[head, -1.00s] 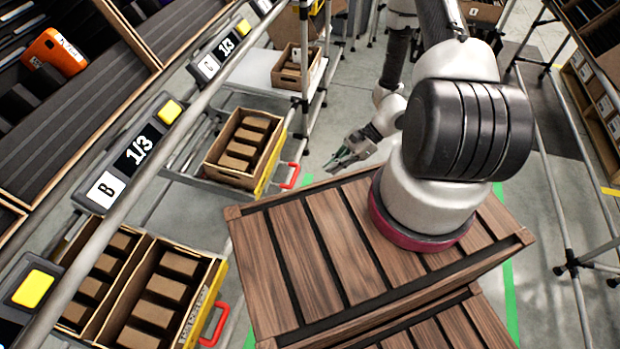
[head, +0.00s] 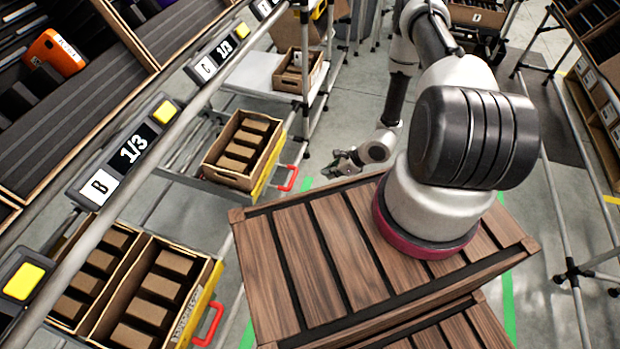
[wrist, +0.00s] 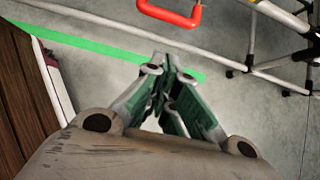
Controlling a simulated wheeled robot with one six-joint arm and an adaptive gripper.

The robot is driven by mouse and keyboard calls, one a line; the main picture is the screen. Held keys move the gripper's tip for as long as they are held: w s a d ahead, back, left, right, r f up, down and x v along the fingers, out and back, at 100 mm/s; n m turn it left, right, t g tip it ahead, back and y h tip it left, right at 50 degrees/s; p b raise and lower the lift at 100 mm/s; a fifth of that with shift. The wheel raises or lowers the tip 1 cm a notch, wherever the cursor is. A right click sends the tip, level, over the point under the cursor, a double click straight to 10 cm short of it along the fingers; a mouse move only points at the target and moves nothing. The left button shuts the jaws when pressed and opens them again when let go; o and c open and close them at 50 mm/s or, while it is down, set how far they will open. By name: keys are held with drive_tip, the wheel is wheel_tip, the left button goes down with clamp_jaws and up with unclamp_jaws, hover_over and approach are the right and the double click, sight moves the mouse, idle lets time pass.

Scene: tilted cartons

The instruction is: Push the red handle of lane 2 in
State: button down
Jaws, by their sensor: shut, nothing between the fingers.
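A red handle (head: 289,178) sticks out from the yellow-edged front of the middle carton lane in the head view. A second red handle (head: 208,325) is on the nearer lane at the bottom left. I cannot read which of them is lane 2. My gripper (head: 335,162) is to the right of the middle handle, apart from it, with its fingers pointing left. In the wrist view a red handle (wrist: 170,12) shows at the top edge, partly cut off. My gripper's green-padded fingers (wrist: 172,62) are shut and empty below it.
The middle carton (head: 243,150) holds several brown boxes, as do the nearer cartons (head: 150,290). My arm stands over a slatted wooden crate (head: 310,250). Metal rack posts (head: 304,80) rise behind the gripper. Grey floor with a green line (wrist: 110,48) lies below the fingers.

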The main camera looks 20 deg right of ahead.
drive_tip(key=w+a+r+x, duration=0.1)
drive_tip(key=x, duration=1.1)
drive_tip(key=shift+w+a, duration=0.25)
drive_tip(key=shift+a, duration=0.25)
drive_tip(key=shift+a, duration=0.1)
drive_tip(key=shift+w+a, duration=0.85)
drive_tip(key=shift+a, duration=0.25)
drive_tip(key=shift+w+a, duration=0.8)
drive_tip(key=shift+a, duration=0.3)
